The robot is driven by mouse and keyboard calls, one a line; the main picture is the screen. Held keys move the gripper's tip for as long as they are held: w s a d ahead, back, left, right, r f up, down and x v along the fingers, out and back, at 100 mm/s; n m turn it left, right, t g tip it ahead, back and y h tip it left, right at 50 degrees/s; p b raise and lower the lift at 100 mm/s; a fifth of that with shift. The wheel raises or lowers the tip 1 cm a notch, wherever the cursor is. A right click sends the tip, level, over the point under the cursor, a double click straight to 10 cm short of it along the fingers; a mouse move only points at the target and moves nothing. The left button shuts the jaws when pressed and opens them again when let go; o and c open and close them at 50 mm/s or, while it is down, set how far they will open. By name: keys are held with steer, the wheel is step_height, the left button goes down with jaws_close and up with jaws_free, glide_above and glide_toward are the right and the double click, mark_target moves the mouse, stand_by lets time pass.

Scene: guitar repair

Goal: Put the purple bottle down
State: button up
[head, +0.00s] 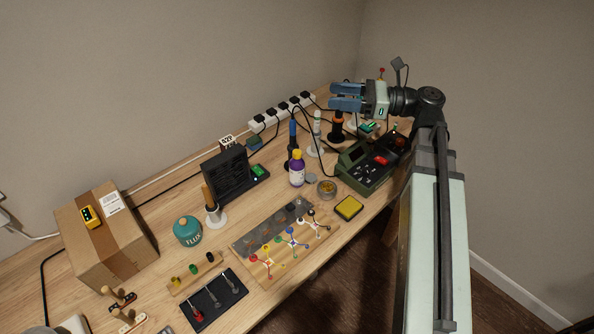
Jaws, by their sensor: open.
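The purple bottle (297,172) with a yellow cap and a pale label stands upright on the wooden workbench (170,212), near the middle of the head view. My gripper (345,97) is at the upper right, raised above the back of the bench, with its blue fingers pointing left. It is open and holds nothing visible. It is apart from the bottle, up and to the right of it in the picture.
A black fan-like unit (229,174) is left of the bottle. A green soldering station (365,168), a small brass-coloured tin (327,188) and a yellow sponge (349,207) are to its right. A teal flux pot (187,231) and cardboard box (108,240) stand farther left.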

step_height(320, 180, up, 5)
steer(key=s+a+f+n+h, duration=0.1)
steer(key=a+f+n+h, duration=0.2)
steer(key=a+f+h, duration=0.5)
steer(key=a+f+n+h, duration=0.2)
steer(key=a+f+h, duration=0.2)
steer(key=f+h, duration=0.65)
steer(key=s+a+r+n+t+h, duration=0.35)
steer(key=r+t+h, duration=0.25)
steer(key=r, duration=0.3)
steer(key=s+a+r+n+t+h, duration=0.25)
steer(key=a+r+t+h, duration=0.3)
steer(key=r, duration=0.35)
steer(key=m, duration=0.1)
glide_toward(297, 152)
steer(key=shift+g+h, duration=0.25)
steer(key=shift+h, duration=0.15)
steer(key=shift+w+a+f+x, duration=0.1)
steer(key=shift+x, duration=1.6)
steer(key=shift+w+a+f+x, duration=0.1)
steer(key=shift+x, duration=1.55)
steer(key=shift+w+a+f+x, duration=0.1)
steer(key=shift+f+x, duration=0.05)
steer(key=shift+x, duration=1.55)
steer(key=shift+s+d, duration=0.1)
steer(key=shift+c, duration=0.4)
jaws_close()
